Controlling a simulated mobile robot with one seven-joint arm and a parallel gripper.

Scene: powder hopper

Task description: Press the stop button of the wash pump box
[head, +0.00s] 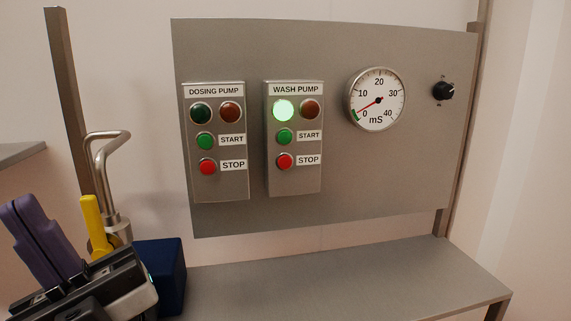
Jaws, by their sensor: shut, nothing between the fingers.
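The wash pump box (295,180) is a grey box on the upright panel, right of the dosing pump box. Its red stop button (285,161) is at the lower left of its face, beside a STOP label. Its green start button (284,136) is just above. Its green lamp (283,110) is lit bright and the red lamp (309,109) beside it is dark. My gripper (20,205), with purple fingers, is at the lower left, shut and empty. In the picture it is well left of and below the stop button, touching neither box.
The dosing pump box (220,187) has a similar red stop button (207,167) and unlit lamps. A round mS gauge (376,99) and a black knob (443,91) are further right. A bent metal pipe (99,160), a yellow handle (92,216) and a dark blue block (165,270) stand near my gripper. The grey bench (340,280) is clear.

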